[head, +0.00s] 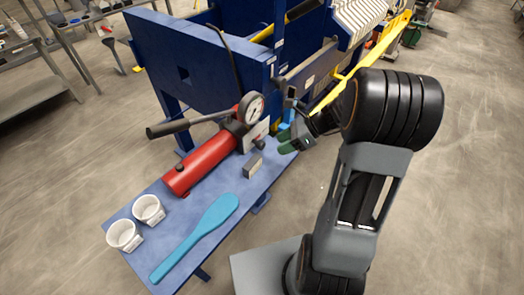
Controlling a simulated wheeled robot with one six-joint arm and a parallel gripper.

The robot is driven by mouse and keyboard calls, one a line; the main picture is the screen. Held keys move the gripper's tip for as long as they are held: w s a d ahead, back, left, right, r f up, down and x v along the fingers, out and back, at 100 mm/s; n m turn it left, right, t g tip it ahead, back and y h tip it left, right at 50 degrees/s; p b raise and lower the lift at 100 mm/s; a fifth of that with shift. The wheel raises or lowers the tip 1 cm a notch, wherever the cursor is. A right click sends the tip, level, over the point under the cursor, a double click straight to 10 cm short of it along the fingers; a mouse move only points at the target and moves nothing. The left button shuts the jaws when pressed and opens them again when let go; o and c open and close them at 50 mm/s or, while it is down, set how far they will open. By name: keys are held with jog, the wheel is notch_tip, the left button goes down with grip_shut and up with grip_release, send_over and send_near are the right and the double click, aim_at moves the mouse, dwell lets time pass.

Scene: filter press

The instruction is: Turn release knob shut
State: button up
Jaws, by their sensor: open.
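A red hydraulic hand pump (203,162) lies on a blue bench, with a pressure gauge (253,107) and a black-gripped lever (180,125) at its upper end. A small dark knob (260,142), which looks like the release knob, sits on the pump's end block. How far it is turned cannot be told. My gripper (284,138) is open at the end of my arm, just right of the knob and apart from it in the picture. Its jaws are small and partly hidden by the wrist, and nothing shows between them.
The blue bench (180,205) also bears two white cups (124,236) (149,209), a blue paddle (197,236) and a small grey block (253,167). The blue press frame (200,60) stands behind. A metal shelf (35,85) is at left. Floor at right is clear.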

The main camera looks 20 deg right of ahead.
aim_at(264, 146)
jog(key=w+d+f+m+t+y, duration=0.1)
jog(key=d+f+m, duration=0.1)
jog(key=f+m, duration=0.1)
jog(key=w+d+f+m+t+y+b, duration=0.1)
jog(key=w+d+f+m+t, duration=0.1)
jog(key=m, duration=0.1)
jog(key=w+d+f+m+t, duration=0.1)
jog(key=d+f+m+t, duration=0.1)
jog(key=f+m, duration=0.1)
jog(key=shift+w+d+f+m+y+b, duration=0.35)
jog(key=shift+w+m+y, duration=0.05)
jog(key=shift+m, duration=0.2)
jog(key=p+x, duration=0.1)
jog(key=x, duration=1.2)
jog(key=shift+p, duration=0.3)
jog(key=c, duration=0.6)
